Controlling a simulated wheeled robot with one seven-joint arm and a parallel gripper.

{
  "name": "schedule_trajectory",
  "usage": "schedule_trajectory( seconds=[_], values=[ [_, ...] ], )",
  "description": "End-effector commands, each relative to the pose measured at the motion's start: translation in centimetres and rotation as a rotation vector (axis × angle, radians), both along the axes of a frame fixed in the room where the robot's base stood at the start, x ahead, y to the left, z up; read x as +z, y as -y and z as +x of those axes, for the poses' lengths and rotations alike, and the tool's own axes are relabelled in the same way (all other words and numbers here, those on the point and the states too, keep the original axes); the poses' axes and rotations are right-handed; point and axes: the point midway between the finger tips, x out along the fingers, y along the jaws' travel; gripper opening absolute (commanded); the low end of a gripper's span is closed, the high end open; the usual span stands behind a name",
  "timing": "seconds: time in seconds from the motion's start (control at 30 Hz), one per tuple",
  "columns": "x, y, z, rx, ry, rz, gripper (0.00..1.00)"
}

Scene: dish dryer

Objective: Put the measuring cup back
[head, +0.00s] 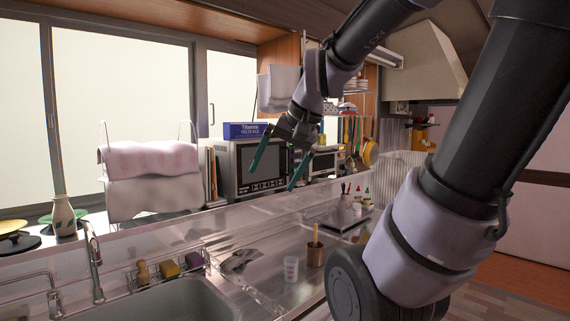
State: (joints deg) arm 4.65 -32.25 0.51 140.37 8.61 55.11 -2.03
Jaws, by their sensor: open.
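A small whitish cup with reddish marks (291,268), which looks like the measuring cup, stands upright on the steel counter to the right of the sink. My gripper (271,181) has two green fingers spread wide apart with nothing between them. It hangs in the air in front of the microwave, higher in the picture than the cup and well apart from it. No part of the cup is hidden by my arm.
A brown container with a stick in it (315,254) stands right beside the cup. The sink (165,301) with a faucet (94,262) and a sponge rack lies to the left. A microwave (257,168) and a dish rack with towels (152,178) stand behind.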

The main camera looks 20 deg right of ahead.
Motion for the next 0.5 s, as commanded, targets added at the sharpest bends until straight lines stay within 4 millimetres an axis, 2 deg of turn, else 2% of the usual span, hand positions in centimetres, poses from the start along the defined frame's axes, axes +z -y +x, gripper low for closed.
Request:
schedule_trajectory(
  seconds=[0.03,0.1,0.2,0.5],
  values=[
    [0.8,0.0,-1.1,0.027,0.049,-0.042,1.00],
    [1.4,0.3,-2.2,0.053,0.098,-0.090,1.00],
    [1.9,0.6,-3.1,0.076,0.143,-0.134,1.00],
    [2.2,0.8,-3.5,0.084,0.163,-0.156,1.00]
  ],
)
